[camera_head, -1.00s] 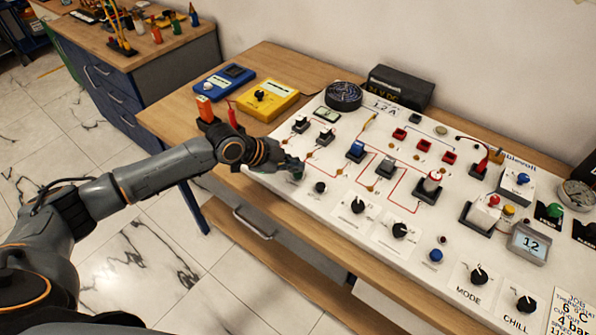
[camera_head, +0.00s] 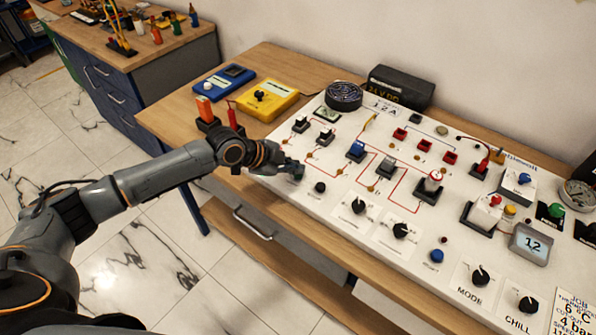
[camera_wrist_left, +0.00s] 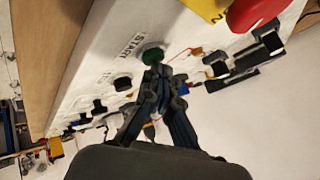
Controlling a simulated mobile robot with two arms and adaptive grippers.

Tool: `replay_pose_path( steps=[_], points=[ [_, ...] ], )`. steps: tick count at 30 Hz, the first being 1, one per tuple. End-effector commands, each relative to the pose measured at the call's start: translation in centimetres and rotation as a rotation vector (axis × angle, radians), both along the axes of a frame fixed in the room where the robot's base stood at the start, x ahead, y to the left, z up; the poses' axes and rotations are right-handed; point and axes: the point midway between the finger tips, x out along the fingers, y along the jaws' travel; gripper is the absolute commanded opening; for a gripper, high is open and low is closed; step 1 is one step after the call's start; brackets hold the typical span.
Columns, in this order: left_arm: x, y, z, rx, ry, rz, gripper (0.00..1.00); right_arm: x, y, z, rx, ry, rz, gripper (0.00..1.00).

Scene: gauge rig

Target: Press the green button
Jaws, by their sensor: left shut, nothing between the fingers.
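The green button (camera_wrist_left: 152,55) sits on the white panel (camera_wrist_left: 95,75) beside the printed word START in the left wrist view. My left gripper (camera_wrist_left: 158,76) is shut and empty, with its fingertips right at the button's near edge; I cannot tell whether they touch it. In the head view my left gripper (camera_head: 297,172) is low over the near left part of the panel and hides the button. My right gripper is not in view.
A black knob (camera_head: 320,187) is just right of the gripper. Switches, including a blue one (camera_head: 356,150), stand farther right. A green knob (camera_head: 555,211) is at the far right. A yellow meter (camera_head: 268,99) lies behind the arm. A red mushroom button (camera_wrist_left: 252,12) shows in the wrist view.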

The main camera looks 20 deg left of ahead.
Motion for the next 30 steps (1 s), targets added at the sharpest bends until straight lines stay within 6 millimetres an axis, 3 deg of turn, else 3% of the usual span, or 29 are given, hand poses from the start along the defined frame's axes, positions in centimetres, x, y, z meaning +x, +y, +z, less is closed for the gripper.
replay_pose_path(
  steps=[14, 26, 30],
  points=[
    [0.0, 0.1, 1.8, 0.000, 0.002, 0.001, 0.00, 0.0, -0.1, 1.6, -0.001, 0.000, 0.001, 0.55],
    [0.0, 0.1, 2.0, 0.001, 0.001, 0.000, 0.00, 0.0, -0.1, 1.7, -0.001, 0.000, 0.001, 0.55],
    [0.0, 0.0, 3.0, 0.001, 0.000, 0.001, 0.00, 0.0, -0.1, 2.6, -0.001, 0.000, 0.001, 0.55]
  ],
)
